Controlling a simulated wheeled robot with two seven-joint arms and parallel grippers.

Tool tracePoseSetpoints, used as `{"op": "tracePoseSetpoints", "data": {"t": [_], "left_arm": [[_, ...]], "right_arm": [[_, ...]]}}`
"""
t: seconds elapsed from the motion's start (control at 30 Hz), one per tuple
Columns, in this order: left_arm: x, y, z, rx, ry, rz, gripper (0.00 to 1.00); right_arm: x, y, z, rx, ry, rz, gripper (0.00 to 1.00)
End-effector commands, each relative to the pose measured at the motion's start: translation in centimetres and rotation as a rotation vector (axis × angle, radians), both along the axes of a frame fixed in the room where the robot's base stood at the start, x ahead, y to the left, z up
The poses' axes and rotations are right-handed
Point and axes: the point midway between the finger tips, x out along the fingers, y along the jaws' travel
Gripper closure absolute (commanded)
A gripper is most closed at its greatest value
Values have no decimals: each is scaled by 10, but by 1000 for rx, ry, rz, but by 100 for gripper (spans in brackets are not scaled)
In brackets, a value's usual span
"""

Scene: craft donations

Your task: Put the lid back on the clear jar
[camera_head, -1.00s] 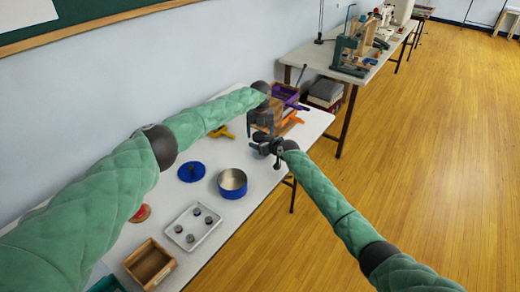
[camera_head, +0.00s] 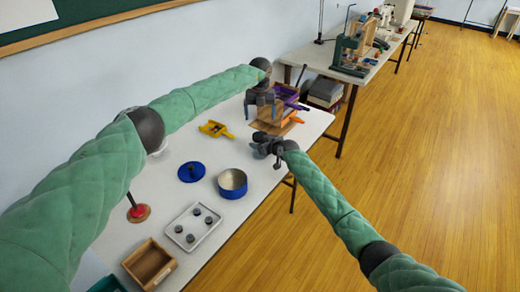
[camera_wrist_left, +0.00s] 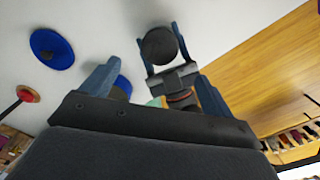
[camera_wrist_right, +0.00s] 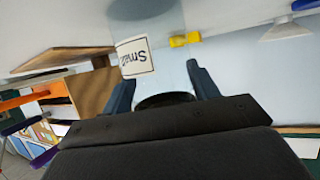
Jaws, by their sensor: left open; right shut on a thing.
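The clear jar (camera_wrist_right: 170,45) shows faintly in the right wrist view with a white "Small" label (camera_wrist_right: 136,57), upside down there. A dark round lid (camera_wrist_left: 158,45) is between the fingers of my right gripper (camera_head: 260,143), which is shut on it at the jar's mouth end; its edge also shows in the right wrist view (camera_wrist_right: 165,98). I cannot tell whether the lid is seated. In the head view the jar is hard to make out. My left gripper (camera_head: 262,100) is open and empty, above and behind the right gripper.
A wooden box with purple and orange items (camera_head: 285,108) stands just behind the grippers. The table's right edge is close.

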Motion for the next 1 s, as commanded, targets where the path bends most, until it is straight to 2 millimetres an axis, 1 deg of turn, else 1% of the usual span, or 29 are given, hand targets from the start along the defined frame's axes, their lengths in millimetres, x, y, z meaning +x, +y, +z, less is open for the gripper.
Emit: {"op": "tracePoseSetpoints", "data": {"t": [0.03,0.1,0.2,0.33,0.57,0.6,0.67,0.7,0.73,1.0], "left_arm": [[1,0,8,-1,-2,0,13],[1,0,16,-1,-2,0,13],[0,0,23,0,-1,1,13],[0,0,28,0,0,1,13],[0,0,28,0,0,1,13],[0,0,28,0,0,1,13],[0,0,28,0,0,1,13],[0,0,28,0,0,1,13],[0,0,28,0,0,1,13],[0,0,28,0,0,1,13]], "right_arm": [[0,0,0,0,0,0,100],[0,0,0,0,0,0,100],[0,0,0,0,0,0,100],[0,0,0,0,0,0,100],[0,0,0,0,0,0,100],[0,0,0,0,0,0,38],[0,0,0,0,0,0,26],[0,0,0,0,0,0,19],[0,0,0,0,0,0,15],[0,0,0,0,0,0,15]]}}
